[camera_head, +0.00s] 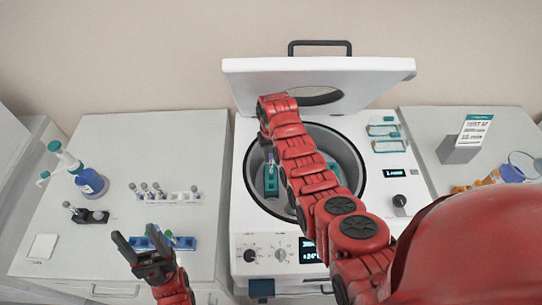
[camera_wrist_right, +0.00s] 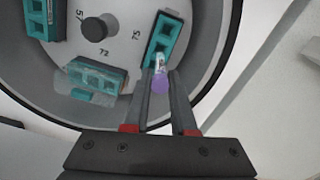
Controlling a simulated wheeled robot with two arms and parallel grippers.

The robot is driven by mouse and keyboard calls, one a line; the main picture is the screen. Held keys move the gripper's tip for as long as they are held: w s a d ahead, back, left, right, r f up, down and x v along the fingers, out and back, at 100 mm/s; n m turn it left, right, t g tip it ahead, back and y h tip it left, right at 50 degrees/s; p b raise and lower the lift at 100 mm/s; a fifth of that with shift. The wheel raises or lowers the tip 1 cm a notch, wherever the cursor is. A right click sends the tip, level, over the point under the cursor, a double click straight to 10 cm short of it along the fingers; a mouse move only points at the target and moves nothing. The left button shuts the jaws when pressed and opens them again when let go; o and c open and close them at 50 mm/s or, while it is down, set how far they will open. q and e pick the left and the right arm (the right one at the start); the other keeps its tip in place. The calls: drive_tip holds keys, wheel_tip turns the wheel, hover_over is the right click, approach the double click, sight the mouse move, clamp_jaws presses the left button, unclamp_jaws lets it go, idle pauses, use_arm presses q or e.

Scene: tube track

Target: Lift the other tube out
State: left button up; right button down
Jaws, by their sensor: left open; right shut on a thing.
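A tube with a purple cap (camera_wrist_right: 160,82) is between the fingers of my right gripper (camera_wrist_right: 162,100), which is shut on it. Its clear end points toward a teal bucket (camera_wrist_right: 168,32) in the open centrifuge (camera_head: 345,160). I cannot tell whether its tip is still inside a slot. In the head view the right arm reaches over the bowl and hides much of it; a teal bucket (camera_head: 271,178) shows left of the arm. My left gripper (camera_head: 139,243) is open and empty, over the left bench front.
A blue rack (camera_head: 183,243) lies just beyond my left gripper. A white rack with several tubes (camera_head: 172,197), a dark holder (camera_head: 92,217) and a blue bottle (camera_head: 90,183) stand on the left bench. The raised lid (camera_head: 380,75) stands behind the bowl. Other teal buckets (camera_wrist_right: 97,75) sit in the rotor.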

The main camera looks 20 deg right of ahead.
drive_tip(key=shift+r, duration=2.25)
